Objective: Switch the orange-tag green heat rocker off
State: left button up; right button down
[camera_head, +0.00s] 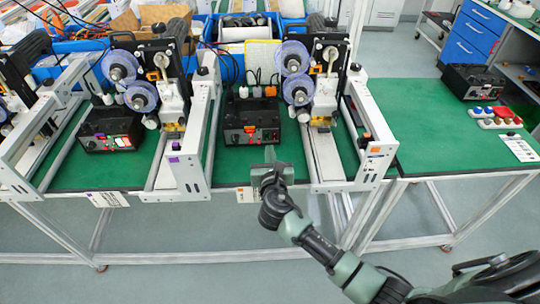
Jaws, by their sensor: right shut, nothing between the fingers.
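My right gripper (270,158) is shut and empty, in front of and below the box's right side, near the table's front edge. It looks apart from the panel. My left gripper is not in view.
Coder machines on white metal frames (368,135) flank the middle box. A similar box (108,130) with lit green and red controls stands at left. Another box (473,82) and red and blue buttons (490,112) are at right. Green mat (425,145) at right is mostly clear.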

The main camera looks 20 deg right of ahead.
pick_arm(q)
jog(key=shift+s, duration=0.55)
pick_arm(e)
jog(key=s, duration=0.1)
jog(key=s+a+r, duration=0.1)
jog(key=shift+s+r, duration=0.2)
jog(key=shift+s, duration=0.15)
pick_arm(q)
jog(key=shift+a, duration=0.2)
